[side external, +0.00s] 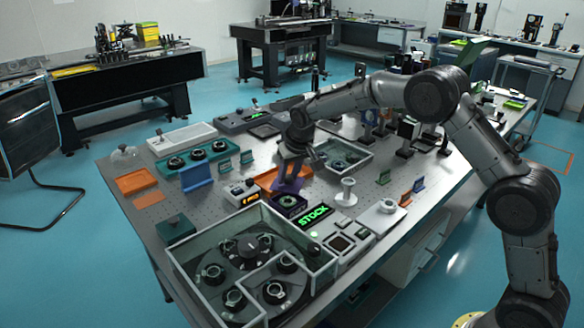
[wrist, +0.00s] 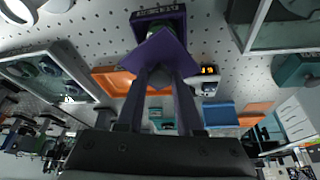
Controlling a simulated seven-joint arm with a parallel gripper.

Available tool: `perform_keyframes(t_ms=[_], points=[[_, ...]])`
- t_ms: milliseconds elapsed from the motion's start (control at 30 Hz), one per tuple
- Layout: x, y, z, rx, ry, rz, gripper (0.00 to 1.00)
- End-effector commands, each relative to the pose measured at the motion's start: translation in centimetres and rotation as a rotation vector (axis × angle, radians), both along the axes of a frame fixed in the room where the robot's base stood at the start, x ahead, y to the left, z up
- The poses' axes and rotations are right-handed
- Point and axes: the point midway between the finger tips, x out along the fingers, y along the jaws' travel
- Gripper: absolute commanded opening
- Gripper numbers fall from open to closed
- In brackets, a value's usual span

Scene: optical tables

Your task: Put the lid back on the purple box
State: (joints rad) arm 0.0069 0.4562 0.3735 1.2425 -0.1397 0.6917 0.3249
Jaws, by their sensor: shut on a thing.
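The purple box (side external: 290,206) stands on the optical table with its top open and a dark round part with a green tint inside. It also shows at the top of the wrist view (wrist: 142,29), partly covered by the lid. My gripper (side external: 293,160) is shut on the flat purple lid (side external: 288,186), just behind the box in the side view. In the wrist view the lid (wrist: 160,52) stands out beyond my gripper (wrist: 160,77), and its far edge overlaps the box. The lid looks tilted; whether it touches the box I cannot tell.
An orange tray (side external: 265,179) lies right behind the box. A small display unit (side external: 240,194) stands to its left, a green STOCK sign (side external: 315,216) and a white spool (side external: 346,193) to its right. A glass-walled enclosure (side external: 192,273) stands in front.

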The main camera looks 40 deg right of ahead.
Motion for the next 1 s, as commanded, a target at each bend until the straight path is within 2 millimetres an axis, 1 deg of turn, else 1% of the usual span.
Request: perform_keyframes(t_ms=[300,500,700,1000], points=[[0.0,0.0,-2.9,-0.001,0.000,0.000,0.00],[0.0,0.0,-4.1,-0.001,-0.001,-0.001,0.00],[0.0,0.0,-4.6,-0.001,-0.001,-0.001,0.00],[0.0,0.0,-4.7,-0.001,-0.001,-0.001,0.00]])
